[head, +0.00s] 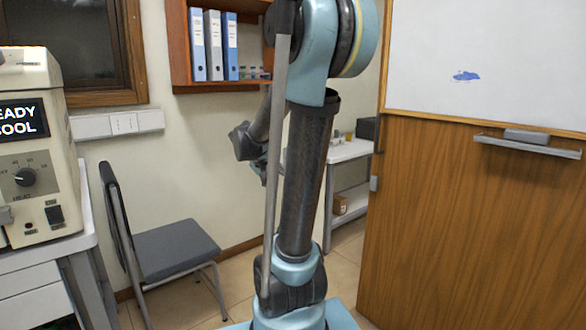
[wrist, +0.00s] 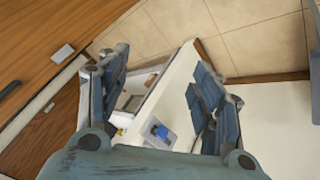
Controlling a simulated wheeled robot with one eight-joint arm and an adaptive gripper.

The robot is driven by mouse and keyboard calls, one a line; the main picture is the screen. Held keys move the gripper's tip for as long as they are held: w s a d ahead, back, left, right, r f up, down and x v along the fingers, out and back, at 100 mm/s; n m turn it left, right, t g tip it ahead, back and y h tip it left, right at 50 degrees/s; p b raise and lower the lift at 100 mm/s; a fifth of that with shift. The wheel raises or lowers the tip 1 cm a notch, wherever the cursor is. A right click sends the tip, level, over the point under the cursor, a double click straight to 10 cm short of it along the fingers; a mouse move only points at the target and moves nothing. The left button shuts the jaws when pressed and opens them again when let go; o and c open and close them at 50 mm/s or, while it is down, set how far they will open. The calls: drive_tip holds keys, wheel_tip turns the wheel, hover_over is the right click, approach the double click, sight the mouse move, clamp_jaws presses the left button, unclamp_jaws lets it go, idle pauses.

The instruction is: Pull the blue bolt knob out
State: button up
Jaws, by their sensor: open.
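I cannot make out the blue bolt knob for certain in either view. My gripper (wrist: 162,64) is open in the wrist view, with its two blue-grey fingers wide apart and nothing between the tips. Beyond the fingers, a small blue item (wrist: 160,131) sits on a grey object on a white surface; it is too small to tell what it is. In the head view my arm stands upright in the middle and hides part of the room behind it.
A beige machine (head: 30,150) with a lit display and black dial stands on a table at left. A chair (head: 178,248) is beside it. A white side table (head: 348,152) holds small items behind my arm. A wooden partition (head: 470,230) with a whiteboard (head: 500,50) bounds the right.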

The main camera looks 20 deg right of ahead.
drive_tip(key=w+d+m+t+h, duration=0.1)
drive_tip(key=w+d+m+h, duration=0.15)
drive_tip(key=w, duration=0.85)
drive_tip(key=w+d+m+h, duration=0.2)
drive_tip(key=w+h, duration=0.1)
drive_tip(key=w, duration=0.9)
drive_tip(key=w+f+m+t+h, duration=0.1)
drive_tip(key=w+f+m+h, duration=0.1)
drive_tip(key=w+f, duration=0.35)
drive_tip(key=w+f+m+t+h, duration=0.1)
drive_tip(key=w+f+m+h, duration=0.15)
drive_tip(key=w, duration=0.65)
drive_tip(key=shift+n, duration=0.3)
drive_tip(key=x, duration=1.6)
drive_tip(key=shift+w+d+r, duration=0.2)
drive_tip(key=shift+w+d, duration=0.1)
drive_tip(key=shift+w, duration=0.1)
drive_tip(key=shift+c, duration=0.6)
